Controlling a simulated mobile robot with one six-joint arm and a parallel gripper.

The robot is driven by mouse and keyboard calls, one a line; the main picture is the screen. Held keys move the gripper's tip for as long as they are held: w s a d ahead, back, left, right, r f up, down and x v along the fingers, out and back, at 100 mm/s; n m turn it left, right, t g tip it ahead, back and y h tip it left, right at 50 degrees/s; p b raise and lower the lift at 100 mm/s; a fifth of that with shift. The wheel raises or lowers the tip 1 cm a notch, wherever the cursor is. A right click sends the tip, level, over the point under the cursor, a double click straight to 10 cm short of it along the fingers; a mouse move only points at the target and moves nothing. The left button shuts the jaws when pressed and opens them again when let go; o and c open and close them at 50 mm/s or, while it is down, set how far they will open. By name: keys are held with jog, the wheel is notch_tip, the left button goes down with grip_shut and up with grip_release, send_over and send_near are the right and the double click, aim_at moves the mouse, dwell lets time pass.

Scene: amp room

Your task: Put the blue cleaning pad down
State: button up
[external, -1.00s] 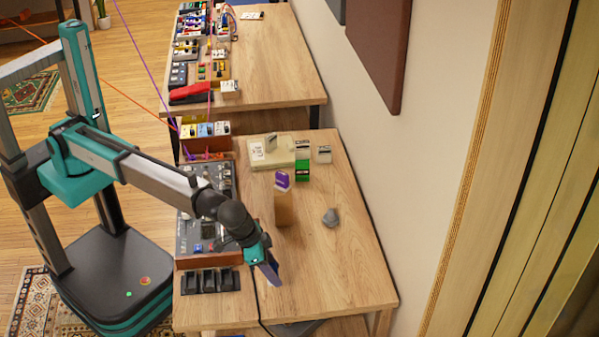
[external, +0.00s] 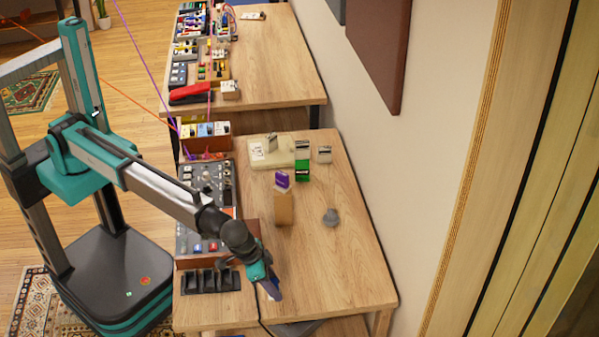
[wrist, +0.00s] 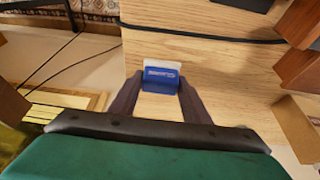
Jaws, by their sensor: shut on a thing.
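My gripper (wrist: 160,92) is shut on the blue cleaning pad (wrist: 160,74), which has a white edge and sits between the two fingers in the wrist view. In the external view my gripper (external: 269,284) points down over the near part of the wooden table (external: 335,275), right of a black slotted holder. The pad (external: 274,292) shows there only as a small blue and white sliver at the fingertips. I cannot tell whether it touches the tabletop.
The black slotted holder (external: 210,281) and a mixer (external: 205,185) line the table's left side. A wooden block (external: 284,208) with a purple item (external: 282,180) stands behind my gripper. A grey cone-like object (external: 331,217) is to the right. The table's near right is clear.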

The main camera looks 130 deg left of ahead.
jog(key=shift+f, duration=1.35)
jog(key=shift+f, duration=0.1)
jog(key=o, duration=1.1)
jog(key=shift+o, duration=0.2)
jog(key=b+v, duration=0.1)
jog(key=v, duration=1.1)
